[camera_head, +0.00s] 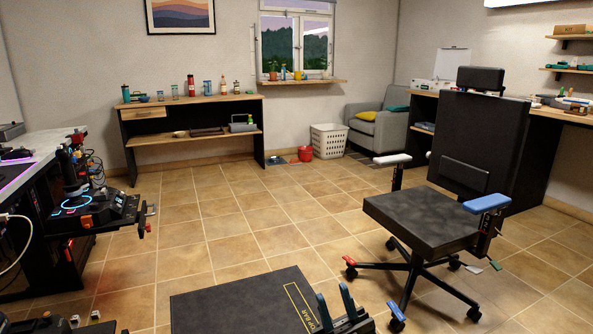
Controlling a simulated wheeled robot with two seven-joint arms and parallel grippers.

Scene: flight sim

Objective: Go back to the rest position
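My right gripper (335,309) shows at the bottom edge, right of centre. Its two dark fingers point up and stand apart, with nothing seen between them. It is in front of a dark flat panel (235,301) with a yellow outline and lettering, and I cannot tell whether they touch. My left gripper is not clearly seen. Small dark parts at the lower left corner are too cut off to identify.
A black office chair (420,222) stands at the right. A flight control desk (32,158) with a joystick (70,172) is at the left. A wooden shelf table (190,103), white basket (328,141) and grey armchair (385,128) stand at the back. The middle tiled floor is clear.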

